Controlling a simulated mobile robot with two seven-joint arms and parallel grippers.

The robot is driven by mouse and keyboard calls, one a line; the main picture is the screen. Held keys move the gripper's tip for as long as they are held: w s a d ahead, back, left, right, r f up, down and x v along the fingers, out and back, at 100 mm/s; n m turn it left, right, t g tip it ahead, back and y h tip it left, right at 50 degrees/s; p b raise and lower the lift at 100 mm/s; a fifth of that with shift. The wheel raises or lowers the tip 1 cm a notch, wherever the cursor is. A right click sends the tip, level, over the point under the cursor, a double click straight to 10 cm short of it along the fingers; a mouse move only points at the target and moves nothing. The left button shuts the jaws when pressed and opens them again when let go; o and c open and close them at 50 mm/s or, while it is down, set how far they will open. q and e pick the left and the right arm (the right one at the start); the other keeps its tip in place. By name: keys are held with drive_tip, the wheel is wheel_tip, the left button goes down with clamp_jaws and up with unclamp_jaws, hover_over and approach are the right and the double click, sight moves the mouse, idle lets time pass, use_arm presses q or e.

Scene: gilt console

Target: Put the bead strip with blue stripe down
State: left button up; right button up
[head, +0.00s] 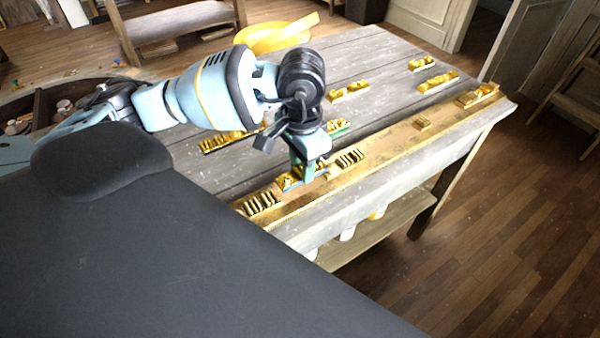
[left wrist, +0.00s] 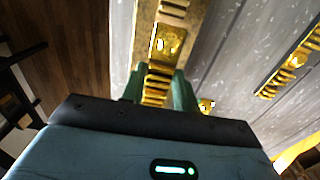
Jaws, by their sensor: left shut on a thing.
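My left gripper (head: 308,172) is shut on the bead strip with blue stripe (head: 292,184), a short gold piece with a blue edge. The strip is over the long gold rail (head: 385,148) along the table's front edge, in the gap between two ribbed gold pieces (head: 262,203) (head: 350,158). I cannot tell whether it touches the rail. In the left wrist view, the green fingers (left wrist: 160,92) straddle gold ornament, and the rail (left wrist: 146,30) runs up and away. The gripper partly hides the strip. My right gripper is not in view.
Several other gold strips lie on the grey table (head: 390,80), one with a green edge (head: 338,128) just behind my gripper. A small block (head: 423,124) and an end piece (head: 478,95) sit along the rail.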

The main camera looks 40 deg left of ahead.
use_arm(q)
drive_tip(key=shift+f+p, duration=0.3)
drive_tip(key=shift+f, duration=1.45)
drive_tip(key=shift+f, duration=0.1)
drive_tip(key=shift+f, duration=0.15)
drive_tip(key=o, duration=1)
